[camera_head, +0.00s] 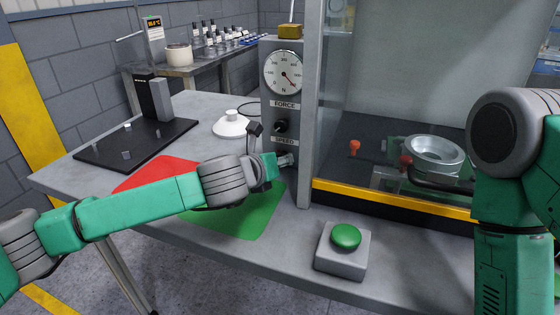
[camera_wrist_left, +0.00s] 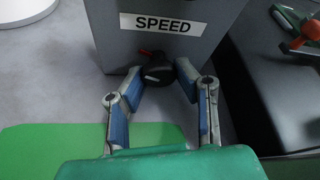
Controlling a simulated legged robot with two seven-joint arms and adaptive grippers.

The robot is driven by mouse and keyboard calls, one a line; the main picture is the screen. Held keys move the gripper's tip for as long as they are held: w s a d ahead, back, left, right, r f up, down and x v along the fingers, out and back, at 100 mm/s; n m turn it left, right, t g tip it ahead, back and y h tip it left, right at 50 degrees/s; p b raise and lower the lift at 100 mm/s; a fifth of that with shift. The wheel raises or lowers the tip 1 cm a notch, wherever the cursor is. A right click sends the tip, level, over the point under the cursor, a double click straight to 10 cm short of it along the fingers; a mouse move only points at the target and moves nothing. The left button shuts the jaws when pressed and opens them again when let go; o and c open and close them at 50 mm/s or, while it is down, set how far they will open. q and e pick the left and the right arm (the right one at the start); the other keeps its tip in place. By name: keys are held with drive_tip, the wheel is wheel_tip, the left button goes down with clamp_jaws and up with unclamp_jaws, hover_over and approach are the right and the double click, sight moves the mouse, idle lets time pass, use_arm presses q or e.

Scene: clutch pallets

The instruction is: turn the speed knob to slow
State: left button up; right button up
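My left gripper (camera_head: 271,145) is in front of the column at the label's height. In the left wrist view its two blue-padded fingers (camera_wrist_left: 160,82) are apart, one on each side of the knob. I cannot tell whether the pads touch it. My right arm stands at the right edge; its gripper is out of view.
A force dial (camera_head: 283,73) sits above the knob. A green button box (camera_head: 341,262) stands at the table's front. A glass-fronted machine with a yellow-edged base (camera_head: 395,203) is right of the column. Red and green mats (camera_head: 245,215) lie under my left arm.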

use_arm(q)
drive_tip(key=o, duration=0.4)
drive_tip(key=shift+a, duration=0.1)
drive_tip(key=shift+s, duration=0.1)
drive_tip(key=v, duration=1.1)
drive_tip(key=shift+s+a, duration=0.25)
drive_tip(key=shift+s, duration=0.1)
